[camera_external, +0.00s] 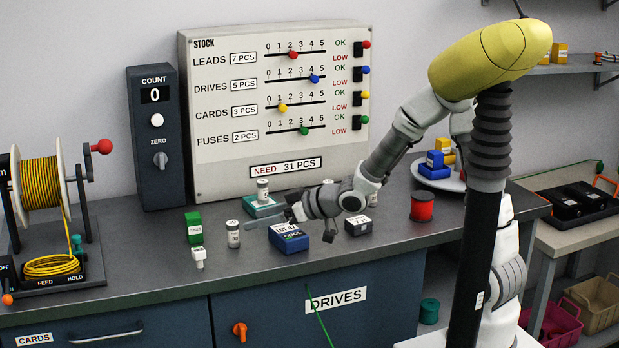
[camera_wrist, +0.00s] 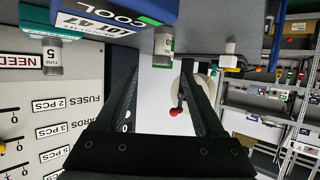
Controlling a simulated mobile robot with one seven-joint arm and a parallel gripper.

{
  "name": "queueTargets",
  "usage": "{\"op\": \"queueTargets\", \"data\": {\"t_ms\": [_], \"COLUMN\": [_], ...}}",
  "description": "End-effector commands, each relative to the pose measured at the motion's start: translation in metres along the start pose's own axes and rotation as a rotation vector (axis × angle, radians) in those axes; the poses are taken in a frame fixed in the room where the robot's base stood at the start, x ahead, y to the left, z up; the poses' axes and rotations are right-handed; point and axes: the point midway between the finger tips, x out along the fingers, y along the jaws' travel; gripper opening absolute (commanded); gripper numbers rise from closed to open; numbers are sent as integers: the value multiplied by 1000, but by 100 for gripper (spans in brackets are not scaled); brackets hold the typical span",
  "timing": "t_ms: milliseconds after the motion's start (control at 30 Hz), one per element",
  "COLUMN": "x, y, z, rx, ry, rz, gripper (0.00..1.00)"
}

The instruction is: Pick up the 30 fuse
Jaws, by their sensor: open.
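My gripper (camera_external: 257,223) reaches left above the counter, beside the blue COOL box, with its fingers apart and nothing between them. In the wrist view my gripper (camera_wrist: 161,68) shows two dark open fingers. A grey-white cylindrical fuse (camera_external: 233,234) stands upright on the counter just beyond the fingertips; in the wrist view this fuse (camera_wrist: 163,46) lies ahead of the gap, its label too small to read. Another fuse (camera_external: 263,191) stands on a teal base; in the wrist view this fuse (camera_wrist: 53,59) is marked 5. I cannot read a 30 on any fuse.
The blue COOL box (camera_external: 289,238) sits close below my gripper. A green block (camera_external: 194,228) and a white connector (camera_external: 199,257) stand left of the front fuse. A dark box (camera_external: 358,226) and red spool (camera_external: 422,207) are right. The stock panel (camera_external: 230,180) rises behind.

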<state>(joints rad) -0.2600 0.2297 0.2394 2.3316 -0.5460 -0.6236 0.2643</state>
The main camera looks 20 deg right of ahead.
Motion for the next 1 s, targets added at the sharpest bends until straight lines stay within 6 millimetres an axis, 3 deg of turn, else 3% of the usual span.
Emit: {"op": "queueTargets", "data": {"t_ms": [167,500,800,1000], "x": [11,54,58,58], "y": [0,-3,-3,-3], "z": [2,9,8,8], "rx": [0,-1,0,0], "ry": [-1,0,0,0], "rz": [-1,-1,1,0], "gripper": [70,70,70,34]}}
